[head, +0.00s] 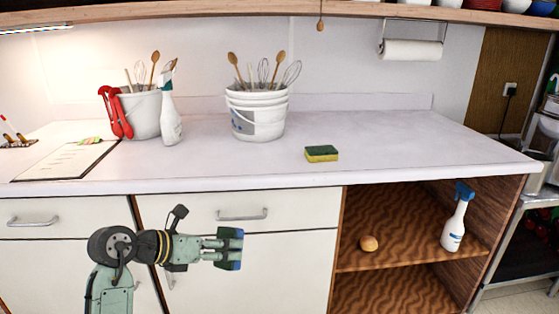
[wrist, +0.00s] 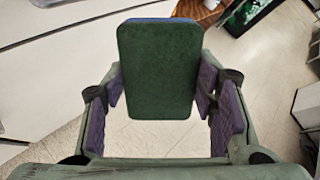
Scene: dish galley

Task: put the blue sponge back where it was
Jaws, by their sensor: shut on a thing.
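My gripper (head: 229,247) is in front of the cabinet drawers, below the counter's front edge. It is shut on the blue sponge (head: 236,265), which shows a blue side at the fingertips. In the wrist view, the sponge (wrist: 160,70) is upright between the two purple finger pads, its dark green scouring face towards the camera and a thin blue edge at the top. A second sponge, yellow with a green top (head: 321,153), lies on the counter (head: 400,150) right of the white buckets.
A white bucket stack with utensils (head: 257,115), another bucket (head: 143,112) and a spray bottle (head: 169,118) stand on the counter. The counter's right half is mostly clear.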

